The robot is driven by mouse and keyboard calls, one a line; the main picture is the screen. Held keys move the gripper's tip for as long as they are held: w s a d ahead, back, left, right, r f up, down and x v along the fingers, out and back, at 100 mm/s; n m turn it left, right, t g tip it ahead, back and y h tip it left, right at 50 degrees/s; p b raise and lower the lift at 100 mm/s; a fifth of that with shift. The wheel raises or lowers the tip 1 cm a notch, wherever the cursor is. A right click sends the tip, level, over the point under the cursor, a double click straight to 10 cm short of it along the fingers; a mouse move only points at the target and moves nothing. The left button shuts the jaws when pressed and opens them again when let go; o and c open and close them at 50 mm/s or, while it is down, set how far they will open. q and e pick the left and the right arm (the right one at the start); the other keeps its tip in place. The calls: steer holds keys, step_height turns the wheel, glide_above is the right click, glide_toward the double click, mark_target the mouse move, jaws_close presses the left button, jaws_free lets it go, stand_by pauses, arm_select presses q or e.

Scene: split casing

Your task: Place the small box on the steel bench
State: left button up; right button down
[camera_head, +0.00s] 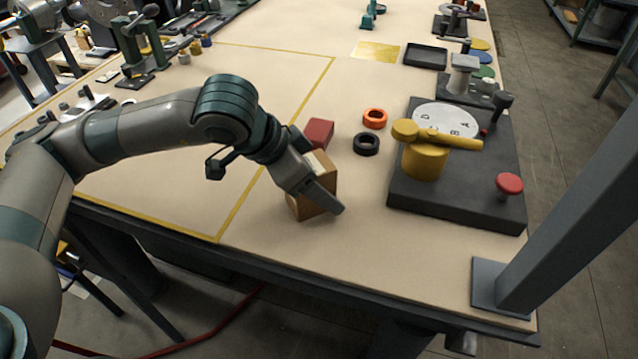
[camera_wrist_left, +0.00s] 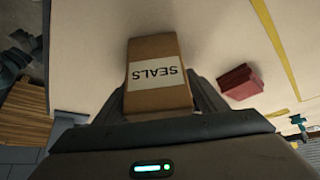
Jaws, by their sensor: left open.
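The small box (camera_head: 308,207) is brown cardboard. It is on or just above the tan top of the bench (camera_head: 370,240), near the front edge; I cannot tell whether its base touches. In the left wrist view the box (camera_wrist_left: 158,62) has a white label reading SEALS. My left gripper (camera_head: 322,198) is open, with one finger on each side of the box. The near finger hides part of it in the head view. The bench has a dark frame below its tan top. My right gripper is not in view.
A red block (camera_head: 319,133) sits just behind the box. Orange (camera_head: 375,118) and black (camera_head: 366,144) rings lie to the right. A dark fixture plate (camera_head: 450,210) with a yellow lever stands farther right. A grey post (camera_head: 560,220) rises at the right corner. The yellow-taped area at left has free room.

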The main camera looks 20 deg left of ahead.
arm_select(q)
steer(key=shift+r, duration=0.1)
steer(key=shift+r+p, duration=0.15)
steer(key=shift+p, duration=0.2)
steer(key=v, duration=1.1)
steer(key=shift+s+a+r, duration=0.15)
steer(key=shift+r, duration=0.2)
